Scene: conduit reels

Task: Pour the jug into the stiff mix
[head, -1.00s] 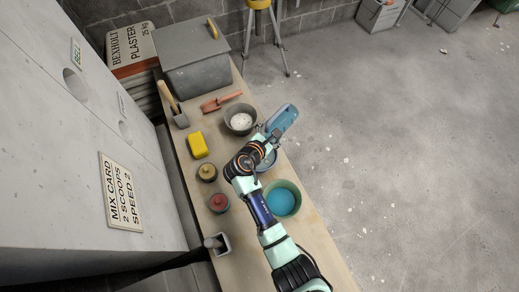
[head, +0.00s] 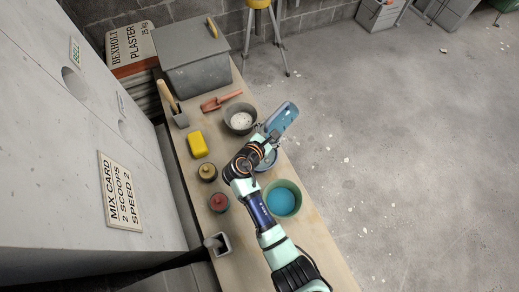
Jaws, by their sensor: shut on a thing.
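The blue jug (head: 283,117) is in my gripper (head: 270,137), off the bench's right edge in the picture and above the floor. It looks tilted, and whether anything runs from it cannot be told. A dark grey bowl with a pale, lumpy mix (head: 241,120) stands on the bench just left of the jug. Another bowl with a bluish rim (head: 271,160) sits under my wrist, and its contents are mostly hidden. Which bowl holds the stiff mix is not labelled.
A green bowl of blue liquid (head: 283,199) stands beside my forearm. A yellow sponge (head: 198,144), two small pots, a red scoop (head: 221,101), a trowel (head: 174,106) and a grey bin (head: 195,70) line the bench (head: 292,240). The floor at right is open.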

